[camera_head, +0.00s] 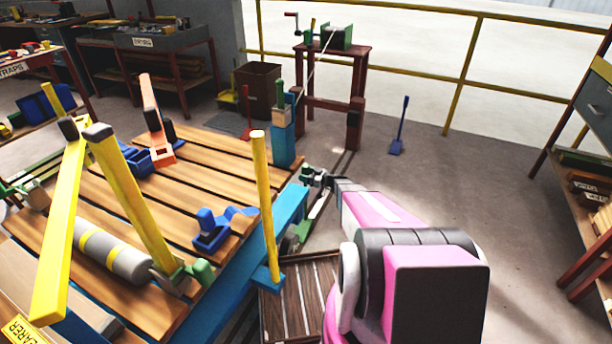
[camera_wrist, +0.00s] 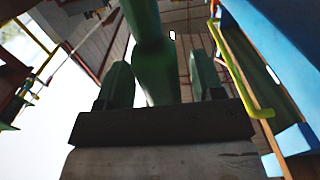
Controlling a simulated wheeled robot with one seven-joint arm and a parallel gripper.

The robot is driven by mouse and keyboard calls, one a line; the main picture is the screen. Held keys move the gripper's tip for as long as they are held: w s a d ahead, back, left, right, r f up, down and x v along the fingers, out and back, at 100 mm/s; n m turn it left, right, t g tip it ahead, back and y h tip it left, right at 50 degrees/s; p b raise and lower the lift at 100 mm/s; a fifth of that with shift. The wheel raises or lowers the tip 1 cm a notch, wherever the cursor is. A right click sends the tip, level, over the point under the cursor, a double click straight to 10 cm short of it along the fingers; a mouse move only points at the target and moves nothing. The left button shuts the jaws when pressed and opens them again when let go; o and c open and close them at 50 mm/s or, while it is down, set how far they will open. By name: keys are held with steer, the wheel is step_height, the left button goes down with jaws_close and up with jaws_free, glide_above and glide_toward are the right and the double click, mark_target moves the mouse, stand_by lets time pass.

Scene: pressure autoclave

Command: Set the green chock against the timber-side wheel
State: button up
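My gripper (camera_wrist: 160,75) shows two dark green fingers set well apart in the wrist view. A green object (camera_wrist: 155,65), narrow at the top and wider below, stands between them with a slim gap visible on each side. I cannot tell surely whether it is the chock. In the head view my pink arm reaches to the right edge of the slatted cart, where my gripper (camera_head: 312,178) is small and partly hidden. A green piece (camera_head: 301,232) sits low beside the cart's blue side rail (camera_head: 285,215). I cannot make out the timber-side wheel.
The cart's slatted deck (camera_head: 200,165) carries a grey cylinder with yellow bands (camera_head: 112,252), blue brackets (camera_head: 212,230) and yellow bars. A yellow post (camera_head: 263,200) rises by its right edge. A red stand (camera_head: 335,90) is behind. Open floor (camera_head: 450,185) lies to the right, before shelves (camera_head: 590,215).

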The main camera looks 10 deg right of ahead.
steer(key=shift+d+r, duration=0.1)
steer(key=shift+r, duration=0.05)
steer(key=v, duration=1.2)
